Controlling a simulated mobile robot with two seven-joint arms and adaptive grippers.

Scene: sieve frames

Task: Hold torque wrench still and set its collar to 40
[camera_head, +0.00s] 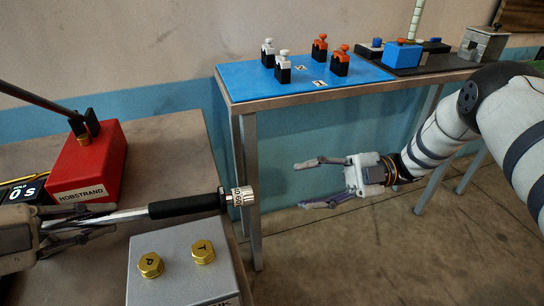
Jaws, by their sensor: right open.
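The torque wrench has a silver shaft, a black grip (186,205) and a pale, numbered collar (240,197) at its right end. The collar's numbers are too small to read surely. My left gripper (100,222) is at the left of the picture, its fingers around the silver shaft and seemingly shut on it. The wrench's far left end is hidden. My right gripper (312,182) is open and empty, to the right of the collar and apart from it, over the gap between the benches.
A red block (88,165) marked HOBSTRAND stands behind the wrench. A grey box (170,270) with two brass caps stands in front. A display unit (22,190) is at the left. The back bench holds a blue mat (300,88) with several small clamps.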

